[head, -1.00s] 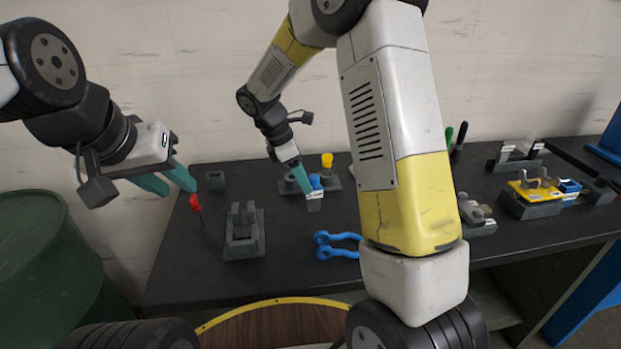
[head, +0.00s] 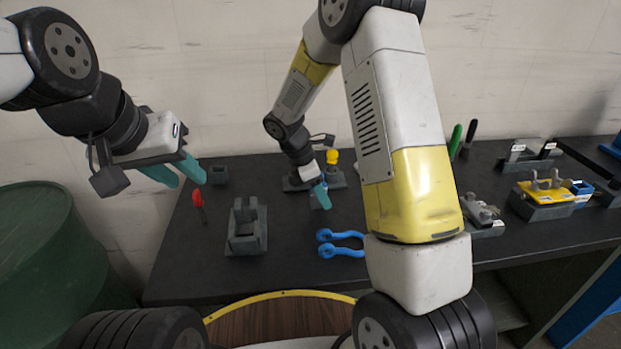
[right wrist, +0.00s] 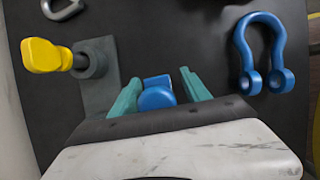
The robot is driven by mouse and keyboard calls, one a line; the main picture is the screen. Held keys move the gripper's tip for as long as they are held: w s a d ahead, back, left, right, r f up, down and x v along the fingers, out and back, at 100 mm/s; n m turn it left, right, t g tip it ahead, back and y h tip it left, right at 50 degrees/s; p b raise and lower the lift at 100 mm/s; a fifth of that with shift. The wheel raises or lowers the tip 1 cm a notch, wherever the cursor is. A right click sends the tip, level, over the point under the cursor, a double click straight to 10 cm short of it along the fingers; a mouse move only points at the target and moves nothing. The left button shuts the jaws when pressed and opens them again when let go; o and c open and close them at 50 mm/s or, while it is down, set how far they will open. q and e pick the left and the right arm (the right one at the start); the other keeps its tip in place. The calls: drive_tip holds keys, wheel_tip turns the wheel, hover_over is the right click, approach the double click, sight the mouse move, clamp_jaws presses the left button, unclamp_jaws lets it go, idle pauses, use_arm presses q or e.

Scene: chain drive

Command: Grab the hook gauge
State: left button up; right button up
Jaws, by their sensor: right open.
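A piece with a blue round top (right wrist: 157,98) sits between the fingers of my right gripper (right wrist: 160,92) in the right wrist view; I cannot tell for sure that it is the hook gauge, as its lower part is hidden. The fingers stand apart on either side of it. In the head view the right gripper (head: 321,194) is low over the dark table, behind my arm's large link. My left gripper (head: 182,172) is open and empty, raised at the left above the table edge.
A blue U-shaped shackle (head: 341,234) lies in front of the right gripper, also in the right wrist view (right wrist: 246,45). A yellow-topped piece (right wrist: 42,55) stands beside it. A grey block fixture (head: 246,232) and red-handled tool (head: 198,199) are left. A yellow-topped fixture (head: 545,192) stands right.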

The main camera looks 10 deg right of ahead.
clamp_jaws()
drive_tip(key=shift+r, duration=0.1)
idle(0.3)
